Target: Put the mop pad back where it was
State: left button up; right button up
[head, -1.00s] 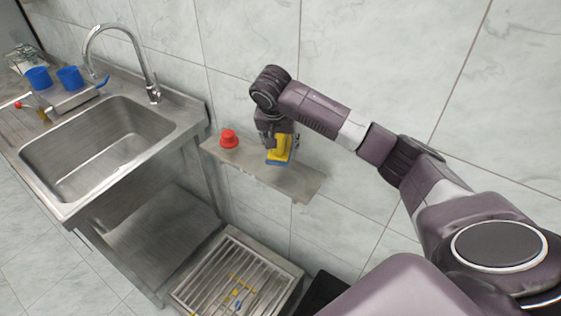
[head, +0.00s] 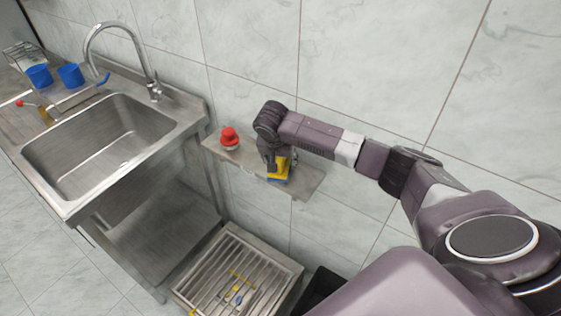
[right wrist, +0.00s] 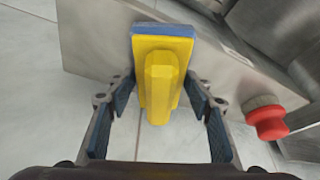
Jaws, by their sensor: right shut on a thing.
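The mop pad (head: 284,166) is a yellow block with a blue pad at one end. In the head view it is at the small steel wall shelf (head: 312,180), near its front edge, blue end down. Whether it touches the shelf is hard to tell. My right gripper (head: 273,163) is shut on the mop pad from above. In the right wrist view the yellow body (right wrist: 160,80) lies between the blue-lined fingers, with the blue end (right wrist: 163,30) beyond them. My left gripper is not in view.
A red-topped object (head: 229,139) stands on the shelf, left of my gripper. A steel sink (head: 105,140) with a tap is further left, with blue cups (head: 70,76) behind it. A slatted steel crate (head: 212,270) stands below the shelf. The shelf's right end is bare.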

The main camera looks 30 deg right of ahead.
jog(key=o, duration=1)
jog(key=b+v, duration=0.1)
jog(key=v, duration=1.1)
jog(key=shift+r, duration=0.15)
